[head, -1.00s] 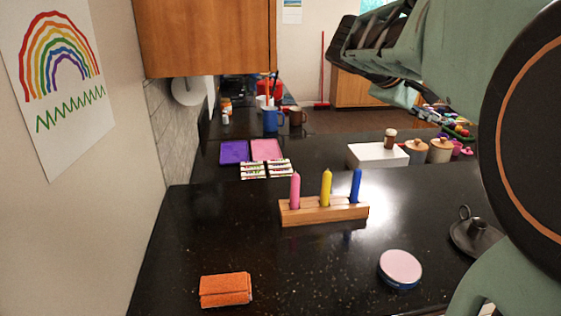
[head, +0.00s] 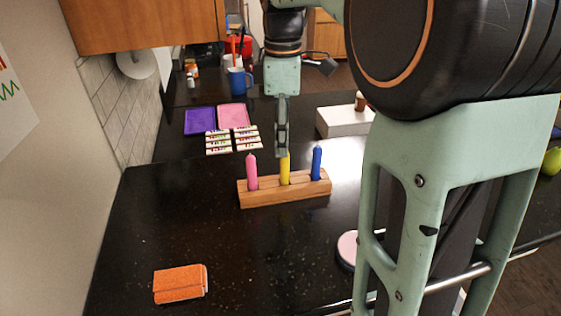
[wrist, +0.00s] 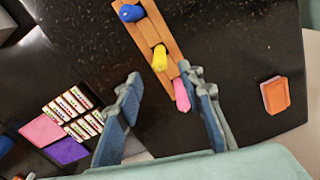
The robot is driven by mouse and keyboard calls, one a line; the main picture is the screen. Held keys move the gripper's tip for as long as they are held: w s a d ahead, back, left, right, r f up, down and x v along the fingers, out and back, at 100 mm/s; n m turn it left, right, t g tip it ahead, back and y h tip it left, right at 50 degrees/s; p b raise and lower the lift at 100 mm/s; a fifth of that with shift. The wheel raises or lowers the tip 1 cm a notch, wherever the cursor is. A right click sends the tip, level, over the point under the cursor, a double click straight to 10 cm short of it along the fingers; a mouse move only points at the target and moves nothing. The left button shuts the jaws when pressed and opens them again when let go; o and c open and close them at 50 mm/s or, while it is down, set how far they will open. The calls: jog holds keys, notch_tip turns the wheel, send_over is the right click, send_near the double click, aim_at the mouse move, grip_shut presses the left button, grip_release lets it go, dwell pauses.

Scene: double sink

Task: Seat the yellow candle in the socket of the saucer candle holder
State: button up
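The yellow candle (head: 285,173) stands upright in a wooden rack (head: 285,195), between a pink candle (head: 252,172) on the left and a blue candle (head: 317,163) on the right. My gripper (head: 282,152) points down at the top of the yellow candle, which it partly covers in the head view. In the wrist view, the fingers of my gripper (wrist: 160,76) are spread apart and empty. The yellow candle (wrist: 160,60) shows just beyond the gap between the fingertips. The saucer candle holder is in neither current view; my arm covers the right side of the counter.
An orange sponge-like block (head: 180,284) lies at the front left. A round pink-topped tin (head: 347,250) is partly hidden by my arm. A white box (head: 343,120), purple tray (head: 199,120) and pink tray (head: 233,115) lie behind the rack. The counter left of the rack is clear.

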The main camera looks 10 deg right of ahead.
aim_at(285, 167)
jog(key=f, duration=0.5)
jog(key=f+p, duration=0.1)
jog(key=f, duration=0.2)
jog(key=shift+s+d+f, duration=0.15)
jog(key=shift+d+f, duration=0.05)
jog(key=shift+d, duration=0.1)
grip_shut()
